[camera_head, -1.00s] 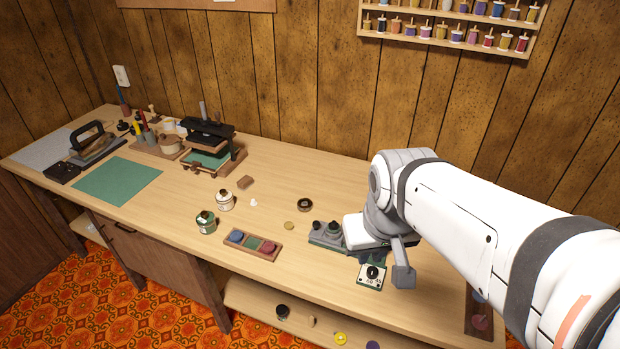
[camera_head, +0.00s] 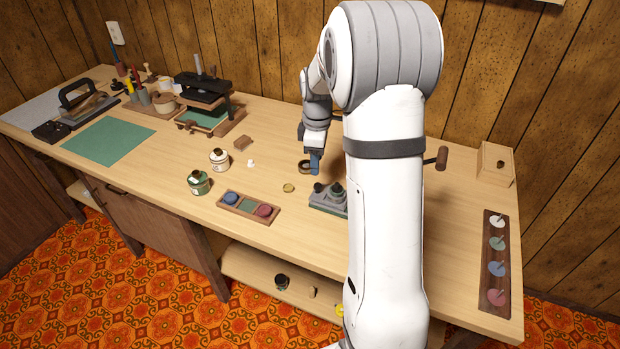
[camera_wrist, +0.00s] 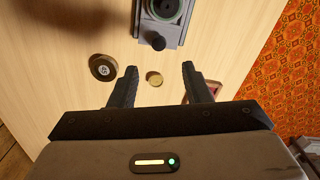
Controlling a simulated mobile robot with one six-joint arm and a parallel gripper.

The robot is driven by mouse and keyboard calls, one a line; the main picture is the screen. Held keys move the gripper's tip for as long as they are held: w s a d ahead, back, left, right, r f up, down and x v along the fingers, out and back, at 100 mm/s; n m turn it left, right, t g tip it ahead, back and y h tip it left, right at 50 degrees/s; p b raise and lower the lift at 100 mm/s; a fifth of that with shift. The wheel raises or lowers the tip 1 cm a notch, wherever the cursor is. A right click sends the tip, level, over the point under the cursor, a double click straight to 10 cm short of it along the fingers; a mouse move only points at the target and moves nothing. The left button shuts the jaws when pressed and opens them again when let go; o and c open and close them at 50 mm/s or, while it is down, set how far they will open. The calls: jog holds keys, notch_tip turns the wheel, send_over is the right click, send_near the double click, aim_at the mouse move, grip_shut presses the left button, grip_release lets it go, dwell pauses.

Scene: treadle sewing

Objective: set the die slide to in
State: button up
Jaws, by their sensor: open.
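A grey-green bench device (camera_head: 327,199) with dark round knobs stands near the table's front edge, its right part hidden by my arm. In the wrist view the grey device (camera_wrist: 174,36) shows at the top, with a round die-like part and a small dark knob (camera_wrist: 155,41) on its near end. I cannot tell for sure which part is the die slide or whether it is in or out. My gripper (camera_wrist: 159,70) is open and empty, its fingers pointing towards the device, apart from the knob. In the head view the gripper (camera_head: 315,162) is behind the device, partly hidden.
A dark round tin (camera_wrist: 103,68) and a brass disc (camera_wrist: 154,79) lie on the table near my fingers. A wooden tray with coloured pads (camera_head: 248,207) is left of the device. A rack of coloured discs (camera_head: 495,262) and a wooden box (camera_head: 496,164) are at the right.

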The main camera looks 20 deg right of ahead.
aim_at(318, 184)
jog(key=f, duration=0.8)
jog(key=shift+d, duration=0.25)
jog(key=shift+r, duration=0.1)
grip_shut()
